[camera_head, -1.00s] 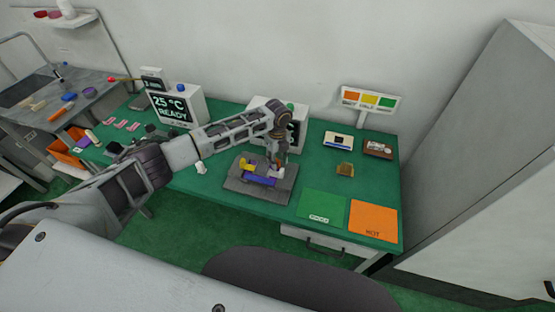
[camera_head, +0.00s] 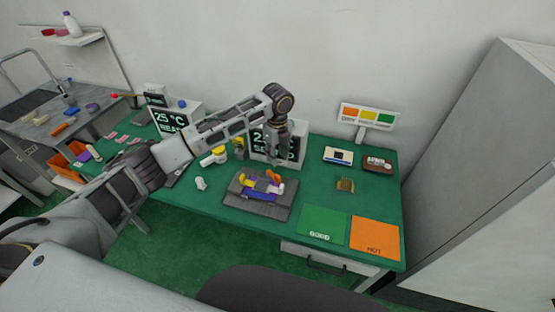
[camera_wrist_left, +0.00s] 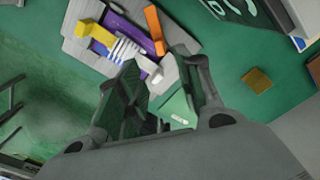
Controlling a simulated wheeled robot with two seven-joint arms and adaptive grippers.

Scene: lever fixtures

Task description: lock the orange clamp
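The clamp fixture's grey plate (camera_head: 235,199) lies on the green bench, bearing purple, yellow and white parts. The orange clamp (camera_head: 273,176) is at its far right part; in the left wrist view the orange clamp (camera_wrist_left: 154,29) is a bar beside the purple piece (camera_wrist_left: 127,32). A yellow lever (camera_wrist_left: 95,32) is on the other side. My left gripper (camera_head: 281,160) is above and just behind the fixture, apart from the clamp. In the left wrist view my left gripper (camera_wrist_left: 167,65) has its fingers spread with nothing between them. My right gripper is not in view.
A display box (camera_head: 292,145) stands close behind the fixture. Green (camera_head: 323,222) and orange (camera_head: 374,236) mats lie to its right. A small tan block (camera_head: 345,185) and two small boxes are at the back right. A tall grey cabinet (camera_head: 470,150) bounds the right side.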

